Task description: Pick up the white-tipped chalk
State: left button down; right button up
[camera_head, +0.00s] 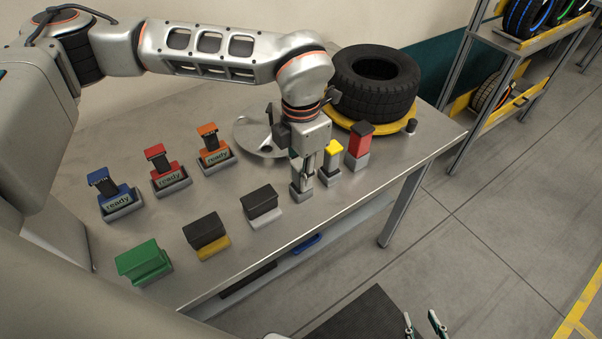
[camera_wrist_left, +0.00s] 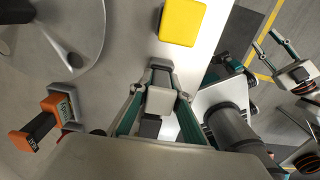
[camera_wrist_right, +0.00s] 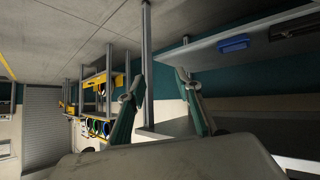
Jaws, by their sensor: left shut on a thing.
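The white-tipped chalk (camera_wrist_left: 160,101) shows in the left wrist view as a pale square end between the fingers of my left gripper (camera_wrist_left: 160,112). In the head view my left gripper (camera_head: 304,170) points down over a small grey holder (camera_head: 301,191) on the metal table and is shut on this chalk, which it mostly hides. I cannot tell whether the chalk is still seated in the holder. My right gripper (camera_head: 424,324) is at the lower edge of the head view, away from the table. In the right wrist view its fingers (camera_wrist_right: 160,97) are apart and empty.
A yellow-topped chalk (camera_head: 333,147) and a red one (camera_head: 361,137) stand close right. "Ready" stamps in blue (camera_head: 103,184), red (camera_head: 158,158) and orange (camera_head: 210,138) stand left. Green (camera_head: 143,260) and black (camera_head: 205,231) blocks line the front. A tyre (camera_head: 376,84) lies behind.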

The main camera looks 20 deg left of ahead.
pick_arm(q)
notch_tip(320, 180, up, 20)
jog(key=p, duration=0.1)
dwell(0.4)
jog(key=c, duration=2.4)
grip_release()
jog(key=shift+c, duration=0.2)
grip_shut()
